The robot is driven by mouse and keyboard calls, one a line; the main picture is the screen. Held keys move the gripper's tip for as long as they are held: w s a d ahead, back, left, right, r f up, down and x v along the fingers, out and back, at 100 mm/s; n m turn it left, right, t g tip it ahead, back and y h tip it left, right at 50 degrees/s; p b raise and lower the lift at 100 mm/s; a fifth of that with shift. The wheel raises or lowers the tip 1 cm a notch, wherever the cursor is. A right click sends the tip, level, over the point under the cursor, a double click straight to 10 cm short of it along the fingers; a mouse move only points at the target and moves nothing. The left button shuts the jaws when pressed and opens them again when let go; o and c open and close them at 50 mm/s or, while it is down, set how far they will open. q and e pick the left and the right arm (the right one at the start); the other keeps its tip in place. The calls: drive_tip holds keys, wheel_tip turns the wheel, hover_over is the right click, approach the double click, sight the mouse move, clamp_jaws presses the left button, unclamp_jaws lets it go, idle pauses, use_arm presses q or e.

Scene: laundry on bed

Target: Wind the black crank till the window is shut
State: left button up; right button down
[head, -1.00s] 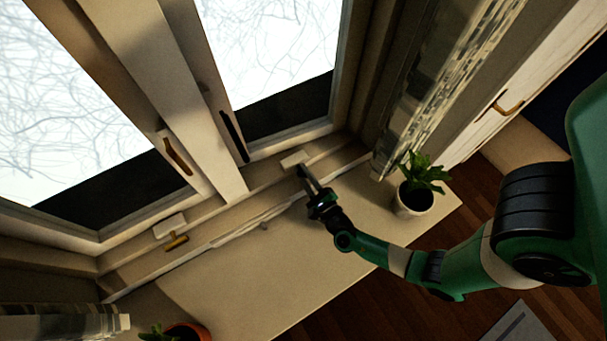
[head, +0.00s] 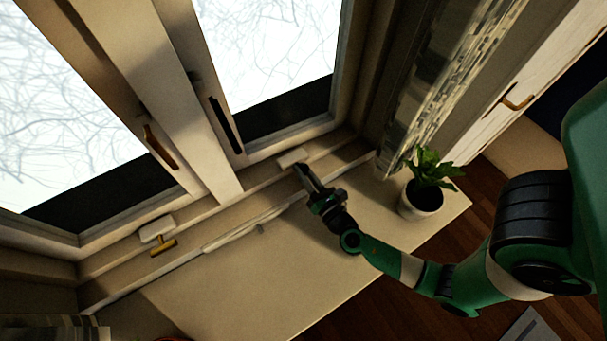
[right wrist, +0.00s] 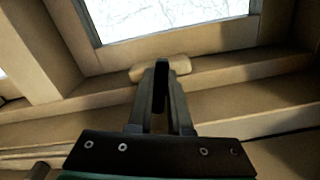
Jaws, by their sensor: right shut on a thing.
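My right gripper (head: 304,173) is at the window sill, by the foot of the right window (head: 270,55). In the right wrist view its fingers (right wrist: 161,72) are shut on a dark piece (right wrist: 160,88), the black crank's knob, mostly hidden between them. The crank's pale housing (head: 293,157) sits on the frame just beyond the fingertips; it also shows in the right wrist view (right wrist: 160,69). How far the right window stands open is hard to tell from here. My left gripper is not in view.
A second housing (head: 157,229) with a brass crank (head: 163,247) is at the left window. A black handle (head: 226,125) and a brass handle (head: 160,148) are on the window frames. A potted plant (head: 421,199) stands right of my arm, near the curtain (head: 432,100). The sill's middle is clear.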

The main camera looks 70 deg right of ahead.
drive_tip(key=m+b, duration=0.1)
drive_tip(key=m, duration=0.1)
drive_tip(key=m+b, duration=0.1)
drive_tip(key=m, duration=0.2)
drive_tip(key=m+b, duration=0.2)
drive_tip(key=shift+s+d+f, duration=0.1)
drive_tip(key=shift+f, duration=0.2)
drive_tip(key=m+b, duration=0.2)
drive_tip(key=m, duration=0.2)
drive_tip(key=shift+m+b, duration=0.95)
drive_tip(key=shift+m, duration=0.75)
drive_tip(key=c, duration=0.8)
unclamp_jaws()
drive_tip(key=shift+c, duration=0.2)
drive_tip(key=shift+r, duration=0.1)
